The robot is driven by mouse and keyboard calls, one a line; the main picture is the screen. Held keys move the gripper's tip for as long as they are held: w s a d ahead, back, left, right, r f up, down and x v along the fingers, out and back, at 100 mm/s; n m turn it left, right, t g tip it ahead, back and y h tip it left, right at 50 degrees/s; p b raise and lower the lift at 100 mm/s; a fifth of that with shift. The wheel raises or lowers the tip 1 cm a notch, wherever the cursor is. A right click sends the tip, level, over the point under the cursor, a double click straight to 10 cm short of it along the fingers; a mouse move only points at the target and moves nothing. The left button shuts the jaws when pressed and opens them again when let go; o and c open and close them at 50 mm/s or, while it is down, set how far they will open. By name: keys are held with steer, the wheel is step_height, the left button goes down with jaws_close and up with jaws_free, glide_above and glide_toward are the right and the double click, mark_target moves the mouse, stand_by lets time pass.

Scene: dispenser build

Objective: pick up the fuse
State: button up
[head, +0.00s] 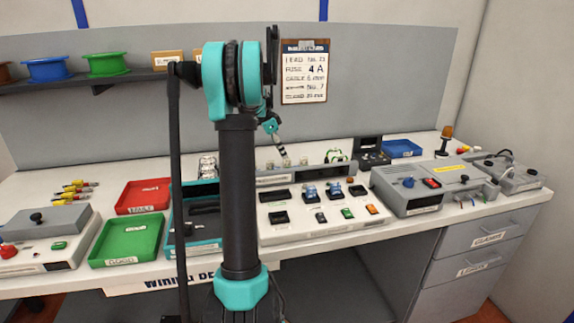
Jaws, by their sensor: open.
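My arm rises through the middle of the head view and bends over at the top. A small teal and black-and-white end part, which looks like my gripper (280,147), points down beyond the arm, above the back of the bench. Its fingers are too small to make out clearly. Several small pale upright pieces (303,161) stand just below and beside it, behind the white dispenser panel (285,221). I cannot tell for sure which piece is the fuse. Nothing is clearly held.
A red tray (144,195) and a green tray (127,240) lie left of my arm. A blue tray (402,148) sits behind. A spool shelf (130,78) hangs upper left.

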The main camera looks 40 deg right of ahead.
mark_target(287, 163)
steer(key=shift+x, duration=2.6)
jaws_close()
